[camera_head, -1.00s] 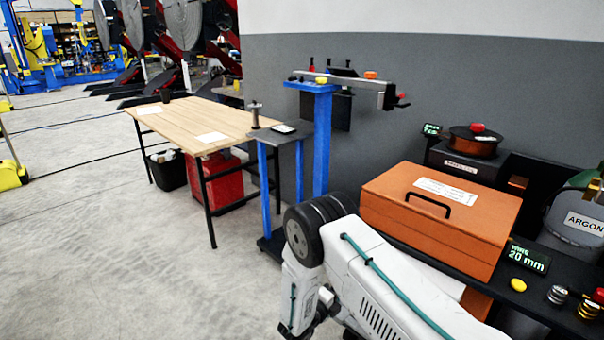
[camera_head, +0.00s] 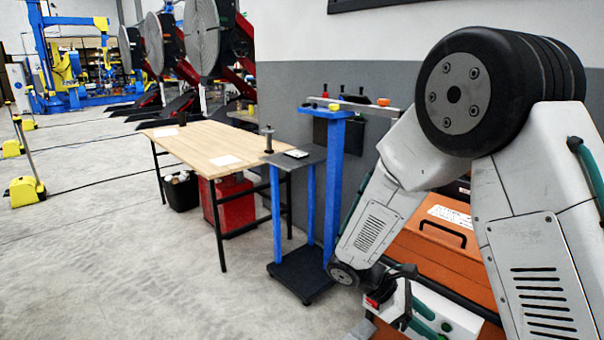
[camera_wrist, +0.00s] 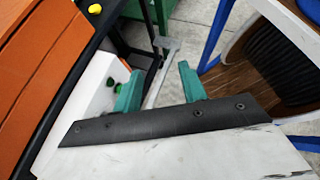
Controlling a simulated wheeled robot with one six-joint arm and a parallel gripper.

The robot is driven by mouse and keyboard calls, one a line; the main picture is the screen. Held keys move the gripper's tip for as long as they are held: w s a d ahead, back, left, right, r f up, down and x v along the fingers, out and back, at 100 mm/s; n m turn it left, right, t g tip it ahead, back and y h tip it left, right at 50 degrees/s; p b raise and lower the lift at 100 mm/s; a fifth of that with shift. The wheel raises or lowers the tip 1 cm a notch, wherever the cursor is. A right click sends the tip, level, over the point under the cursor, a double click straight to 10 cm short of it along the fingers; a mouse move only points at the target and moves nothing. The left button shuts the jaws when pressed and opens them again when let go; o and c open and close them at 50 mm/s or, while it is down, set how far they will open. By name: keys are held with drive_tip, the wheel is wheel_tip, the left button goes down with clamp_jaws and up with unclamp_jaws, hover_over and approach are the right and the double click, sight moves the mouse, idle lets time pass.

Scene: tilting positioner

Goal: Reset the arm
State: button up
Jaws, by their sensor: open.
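My arm (camera_head: 520,200) fills the right of the head view, its big black joint raised high and its forearm angled down to the left. The wrist hangs low in front of the orange box. My gripper (camera_wrist: 157,86) shows in the wrist view as two green fingers standing apart, with nothing between them. Below the fingers a dark plate and a pale surface cover the lower part of that view. In the head view the fingertips are too small and cluttered to make out clearly.
The orange box (camera_head: 432,245) is partly hidden behind my arm. A blue stand (camera_head: 334,190) with a top bar stands left of the forearm. A wooden table (camera_head: 205,143) is farther left, with a red bin (camera_head: 228,205) below.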

drive_tip(key=s+r+m+t+y, duration=0.5)
drive_tip(key=s+r+m+y, duration=0.5)
drive_tip(key=s+r, duration=1)
drive_tip(key=shift+s+d+r+m+y, duration=0.3)
drive_tip(key=shift+s+r+m, duration=0.15)
drive_tip(key=shift+m, duration=1.95)
